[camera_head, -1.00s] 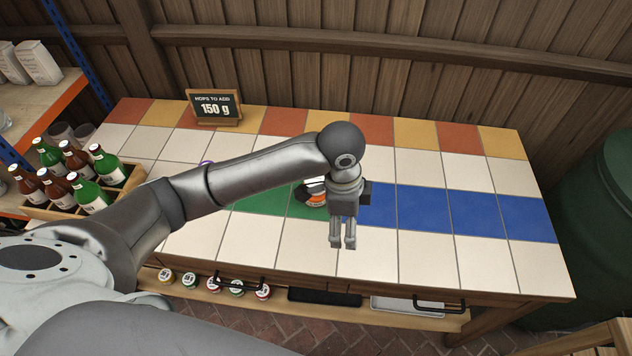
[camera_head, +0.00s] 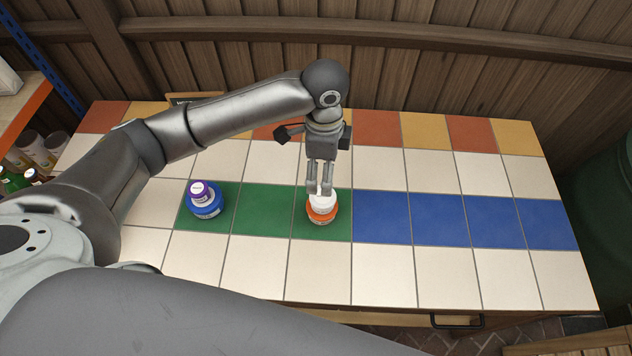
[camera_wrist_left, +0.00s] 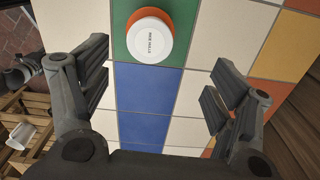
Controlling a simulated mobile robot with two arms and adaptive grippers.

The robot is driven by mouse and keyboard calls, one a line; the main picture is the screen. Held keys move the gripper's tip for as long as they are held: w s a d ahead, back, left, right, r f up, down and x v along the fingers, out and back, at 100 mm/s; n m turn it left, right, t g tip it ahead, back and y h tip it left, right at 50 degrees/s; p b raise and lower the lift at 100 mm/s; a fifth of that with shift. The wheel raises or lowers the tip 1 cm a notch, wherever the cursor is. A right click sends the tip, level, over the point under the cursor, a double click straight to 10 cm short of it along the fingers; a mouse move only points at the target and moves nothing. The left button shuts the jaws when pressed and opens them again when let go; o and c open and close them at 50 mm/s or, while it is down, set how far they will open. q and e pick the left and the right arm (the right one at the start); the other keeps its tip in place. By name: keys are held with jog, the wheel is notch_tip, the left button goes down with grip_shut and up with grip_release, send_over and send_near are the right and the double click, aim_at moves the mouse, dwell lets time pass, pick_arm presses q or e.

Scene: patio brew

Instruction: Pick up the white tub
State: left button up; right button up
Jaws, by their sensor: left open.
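The white tub (camera_head: 324,203) sits on top of an orange tub (camera_head: 322,216) on a green tile of the counter. In the left wrist view the white tub (camera_wrist_left: 149,38) shows its round lid with dark print, and the orange tub's rim shows behind it.
A purple-lidded tub (camera_head: 200,190) stands on a blue tub (camera_head: 206,207) on the left green tile. The blue tiles (camera_head: 440,220) and the front white tiles are clear. A chalkboard sign stands behind my left arm. A wooden fence closes off the back.

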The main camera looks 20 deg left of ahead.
aim_at(323, 197)
pick_arm(q)
notch_tip(323, 197, down, 3)
jog(key=shift+s+r, duration=0.1)
jog(key=shift+r, duration=0.1)
jog(key=f, duration=0.3)
jog(key=shift+s+d+p, duration=0.3)
jog(key=shift+s+p, duration=0.05)
jog(key=shift+p, duration=0.05)
jog(key=f, duration=0.2)
jog(key=f+p, duration=0.1)
jog(key=shift+s+f, duration=0.2)
jog(key=shift+f, duration=0.15)
jog(key=shift+d+f, duration=0.1)
jog(key=shift+f, duration=0.4)
pick_arm(e)
jog(key=shift+s+d+r, duration=0.2)
jog(key=shift+r, duration=0.25)
jog(key=shift+s+d+r, duration=0.15)
jog(key=shift+r, duration=0.25)
pick_arm(q)
jog(key=c, duration=1.1)
pick_arm(e)
jog(key=shift+s+d, duration=0.2)
jog(key=shift+d, duration=0.3)
pick_arm(q)
jog(key=shift+r, duration=0.1)
